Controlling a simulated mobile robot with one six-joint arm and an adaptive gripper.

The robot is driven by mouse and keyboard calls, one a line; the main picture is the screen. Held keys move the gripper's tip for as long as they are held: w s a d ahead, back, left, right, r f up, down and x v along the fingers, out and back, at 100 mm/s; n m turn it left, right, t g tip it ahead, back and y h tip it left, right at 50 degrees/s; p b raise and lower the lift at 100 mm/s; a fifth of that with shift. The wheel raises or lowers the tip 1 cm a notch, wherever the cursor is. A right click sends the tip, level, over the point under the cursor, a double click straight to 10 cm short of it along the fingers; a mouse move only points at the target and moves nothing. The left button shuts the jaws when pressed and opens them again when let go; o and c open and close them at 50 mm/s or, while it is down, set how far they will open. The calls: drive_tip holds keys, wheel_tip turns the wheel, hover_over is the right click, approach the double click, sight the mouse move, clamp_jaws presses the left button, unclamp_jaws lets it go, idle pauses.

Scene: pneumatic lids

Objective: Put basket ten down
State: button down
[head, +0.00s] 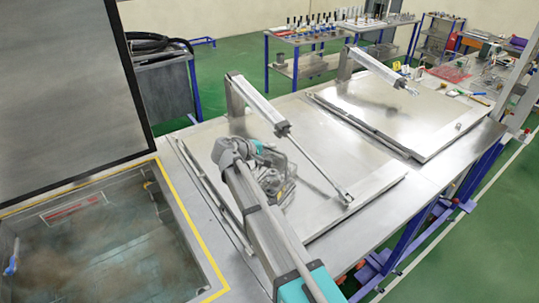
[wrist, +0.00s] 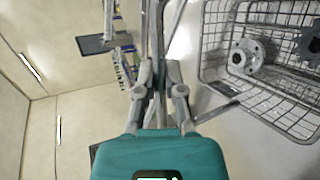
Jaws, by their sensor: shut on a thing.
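Basket ten is a wire basket (head: 284,183) hanging by my gripper (head: 262,155) in the head view, partly hidden behind my arm. It appears above the nearer steel lid (head: 330,168); the gap below it is hard to judge. In the wrist view the wire basket (wrist: 222,52) is at the right, with a round metal flange (wrist: 244,57) and darker metal parts inside. My gripper (wrist: 160,75) is shut on a thin metal bar of the basket there. No number is readable on the basket.
Lid actuators, one near (head: 258,103) and one far (head: 380,68), rise over the steel lids. At the left is an open, yellow-edged tank (head: 105,245) with liquid and a raised dark lid (head: 65,85). The lid surface right of the basket is largely bare.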

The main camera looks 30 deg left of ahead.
drive_tip(key=shift+f, duration=0.35)
drive_tip(key=c, duration=0.8)
unclamp_jaws()
drive_tip(key=shift+o, duration=0.2)
drive_tip(key=shift+s+r, duration=0.1)
drive_tip(key=shift+s, duration=0.05)
drive_tip(key=p+v, duration=0.4)
drive_tip(key=v, duration=0.7)
drive_tip(key=shift+s+a, duration=0.2)
drive_tip(key=shift+s, duration=0.15)
drive_tip(key=shift+r, duration=0.15)
